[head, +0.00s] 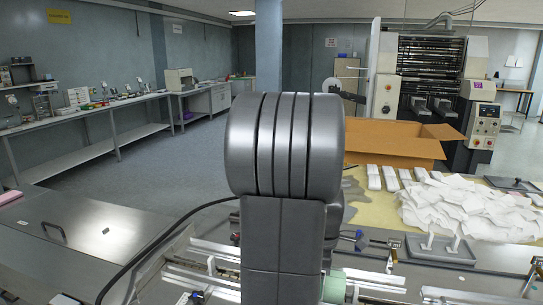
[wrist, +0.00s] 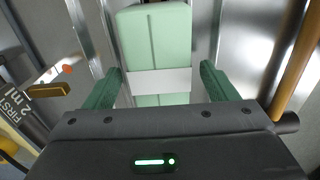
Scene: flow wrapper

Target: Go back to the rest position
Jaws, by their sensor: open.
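My gripper (wrist: 160,72) shows in the wrist view with its two dark green fingers spread apart. A pale green block (wrist: 158,38) with a white band (wrist: 159,82) across it lies between and beyond the fingers. Gaps show on both sides of the block, and the fingers do not appear to touch it. In the head view my own arm fills the middle and hides the gripper. A pale green part (head: 334,289) shows low beside the arm; I cannot tell what it belongs to.
A metal machine bed with rails (head: 205,255) lies in front. At right are a heap of white packets (head: 465,205), an open cardboard box (head: 392,145) and a grey tray (head: 440,250). A flat metal cover (head: 75,250) is at left. Floor (head: 170,165) is clear beyond.

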